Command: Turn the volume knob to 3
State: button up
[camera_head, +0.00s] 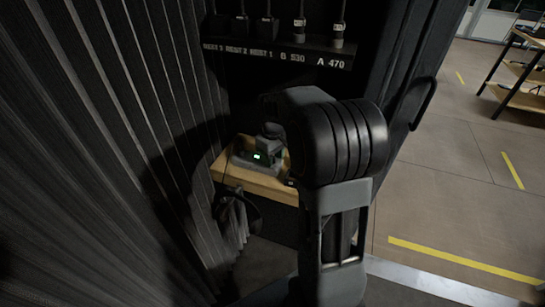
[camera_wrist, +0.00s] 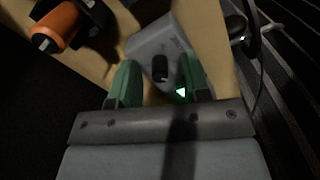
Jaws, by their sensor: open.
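The volume knob (camera_wrist: 160,68) is a small black knob on top of a light grey box (camera_wrist: 150,42). In the wrist view it stands between the two green fingers of my gripper (camera_wrist: 158,64), with a gap on each side. My gripper is open and seems to hold nothing. In the head view the grey box (camera_head: 243,161) sits on a wooden shelf (camera_head: 258,184), with a lit green display (camera_head: 257,156) on its front. My arm and gripper hide the knob there. I cannot read any number at the knob.
An orange-and-black object (camera_wrist: 62,25) lies on the shelf near the box. A dark headset-like thing (camera_head: 238,203) hangs at the shelf's front. A labelled rack (camera_head: 280,50) with several upright devices is above. Black pleated curtain (camera_head: 110,130) closes the left side.

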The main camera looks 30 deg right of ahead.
grip_shut()
dwell(0.4)
jog(key=shift+m, duration=0.4)
jog(key=m+p, duration=0.1)
jog(key=m, duration=0.1)
jog(key=shift+m, duration=0.4)
jog(key=m+p, duration=0.1)
jog(key=m, duration=0.3)
jog(key=shift+m, duration=0.3)
jog(key=m, duration=0.4)
jog(key=shift+p, duration=0.4)
jog(key=shift+m, duration=2.1)
